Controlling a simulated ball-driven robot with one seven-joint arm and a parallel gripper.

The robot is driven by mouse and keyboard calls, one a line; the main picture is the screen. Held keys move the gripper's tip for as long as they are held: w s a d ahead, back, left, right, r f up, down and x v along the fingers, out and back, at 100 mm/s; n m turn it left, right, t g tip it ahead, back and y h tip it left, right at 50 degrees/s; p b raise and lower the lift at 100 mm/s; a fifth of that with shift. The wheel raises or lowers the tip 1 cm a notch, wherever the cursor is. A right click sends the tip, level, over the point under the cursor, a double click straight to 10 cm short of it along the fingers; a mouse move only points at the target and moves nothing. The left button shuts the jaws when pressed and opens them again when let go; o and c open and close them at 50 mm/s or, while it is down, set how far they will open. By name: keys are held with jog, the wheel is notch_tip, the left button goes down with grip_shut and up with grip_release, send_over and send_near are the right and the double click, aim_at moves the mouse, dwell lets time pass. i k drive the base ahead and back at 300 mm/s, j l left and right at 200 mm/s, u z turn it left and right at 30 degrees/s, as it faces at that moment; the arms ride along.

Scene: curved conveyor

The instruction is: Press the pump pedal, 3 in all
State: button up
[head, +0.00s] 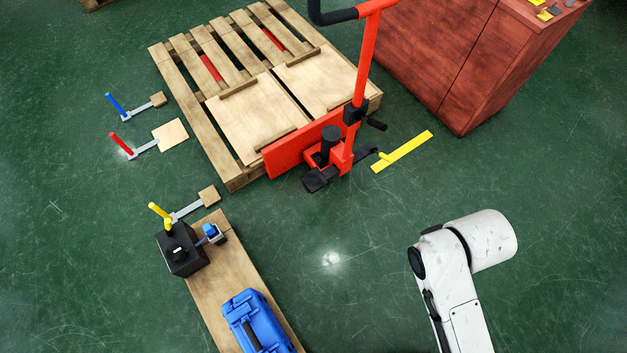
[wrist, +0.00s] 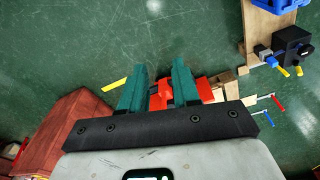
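A red pallet jack (head: 340,150) stands with its forks in a wooden pallet (head: 160,65). At its base, a short dark arm with a small yellow end (head: 384,156) sticks out to the right; this looks like the pump pedal. A long yellow strip (head: 405,150) lies beside it, and I cannot tell if they are joined. My gripper (wrist: 159,68) shows only in the wrist view, its two green fingers apart and empty. The jack's red body (wrist: 206,88) shows beyond the fingers, partly hidden. The yellow strip (wrist: 113,84) is left of them.
A reddish cabinet (head: 465,60) stands at the upper right. A board (head: 215,300) at the lower left carries a blue toolbox (head: 255,322) and a black box (head: 180,250). Several clamps lie left of the pallet.

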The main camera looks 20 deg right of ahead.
aim_at(314, 179)
jog(key=i+l, duration=0.9)
jog(key=i, duration=0.2)
jog(key=u, duration=1.55)
